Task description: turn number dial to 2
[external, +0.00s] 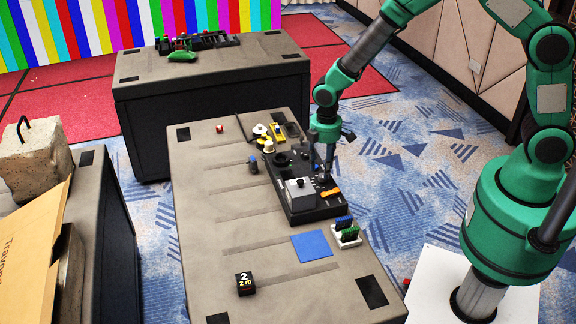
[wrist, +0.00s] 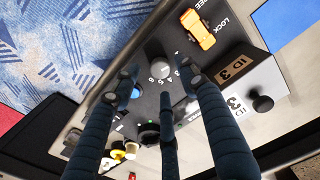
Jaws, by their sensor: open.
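The number dial (wrist: 160,70) is a grey round knob on a black panel, with white numerals around its edge; 4, 5, 6 and 8 seem readable, but its setting is not clear. The black panel (external: 305,213) lies on the right side of the grey table. My gripper (external: 325,170) points down over the panel. In the wrist view its dark fingers (wrist: 163,84) are spread around the dial with nothing held; contact cannot be told. In the external view the dial is too small and partly hidden by the fingers.
An orange-yellow lever (wrist: 198,30) by LOCK and FREE lettering is close to the dial. A grey box (external: 300,190) marked ID 3 with a black knob (wrist: 262,103) stands beside it. A blue square (external: 311,246) and a small rack (external: 346,236) are nearby. The table's left side is mostly free.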

